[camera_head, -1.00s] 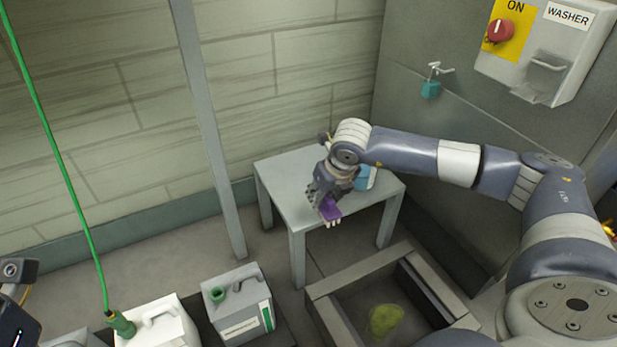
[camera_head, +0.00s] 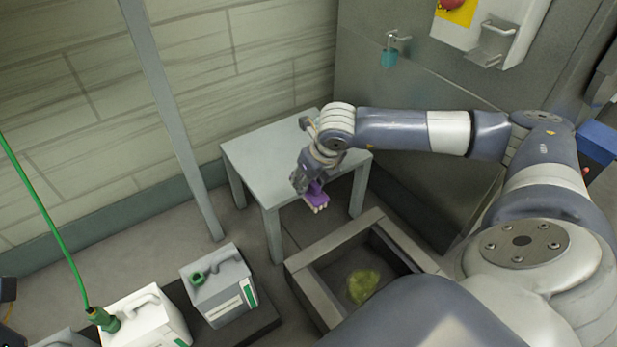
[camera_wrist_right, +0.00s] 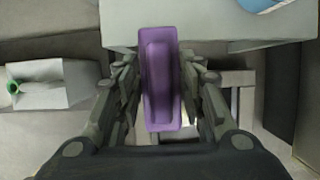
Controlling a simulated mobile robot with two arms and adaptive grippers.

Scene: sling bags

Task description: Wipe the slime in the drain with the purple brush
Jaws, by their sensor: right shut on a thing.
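The purple brush (camera_head: 316,196) is held by my right gripper (camera_head: 306,180) at the front edge of the small grey table, with its pale bristles facing down. In the right wrist view the brush (camera_wrist_right: 160,80) stands between the two fingers of my right gripper (camera_wrist_right: 160,105), which are shut on it. The yellow-green slime (camera_head: 363,285) lies on the floor of the square drain (camera_head: 322,292), below and to the right of the brush and apart from it.
The grey table (camera_head: 262,165) stands behind the drain. A white jug (camera_head: 145,318) and a grey jug (camera_head: 220,287) stand to the drain's left. A green hose (camera_head: 45,220) hangs at the left. A teal padlock (camera_head: 389,58) hangs on the cabinet.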

